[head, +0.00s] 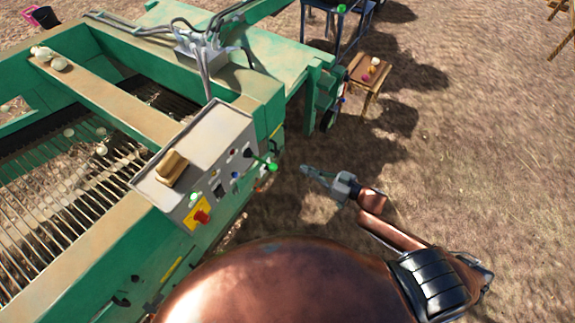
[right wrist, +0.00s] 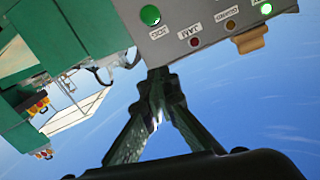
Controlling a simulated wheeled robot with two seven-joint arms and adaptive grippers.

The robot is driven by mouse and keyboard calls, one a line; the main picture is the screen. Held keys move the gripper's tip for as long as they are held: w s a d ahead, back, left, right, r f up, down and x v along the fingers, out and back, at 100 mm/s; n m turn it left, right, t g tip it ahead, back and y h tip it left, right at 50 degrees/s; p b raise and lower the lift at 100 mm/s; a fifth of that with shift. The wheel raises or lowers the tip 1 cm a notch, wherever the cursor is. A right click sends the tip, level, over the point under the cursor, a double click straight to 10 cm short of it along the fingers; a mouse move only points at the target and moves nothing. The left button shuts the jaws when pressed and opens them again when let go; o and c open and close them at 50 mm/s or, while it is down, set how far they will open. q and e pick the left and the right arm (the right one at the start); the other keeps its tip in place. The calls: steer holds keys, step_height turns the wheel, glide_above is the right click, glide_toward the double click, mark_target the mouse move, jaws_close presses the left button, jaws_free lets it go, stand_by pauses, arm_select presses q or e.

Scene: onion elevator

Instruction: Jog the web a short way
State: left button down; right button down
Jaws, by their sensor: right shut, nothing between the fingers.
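The web (head: 60,195), a bed of metal rods with several onions on it, lies inside the green machine at left in the head view. A grey control box (head: 205,140) stands at the machine's near corner. My left gripper is out of view.
A tan block (head: 172,167) rests on the control box. The green machine frame (head: 265,95) bounds the left side. Bare ground at right is open.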

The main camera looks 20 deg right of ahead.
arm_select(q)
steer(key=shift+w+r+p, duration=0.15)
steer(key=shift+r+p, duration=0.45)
arm_select(e)
steer(key=w+a+f, duration=0.4)
steer(key=w+a, duration=0.3)
steer(key=shift+w+a+f, duration=0.15)
steer(key=shift+w+a, duration=0.1)
steer(key=shift+w, duration=0.05)
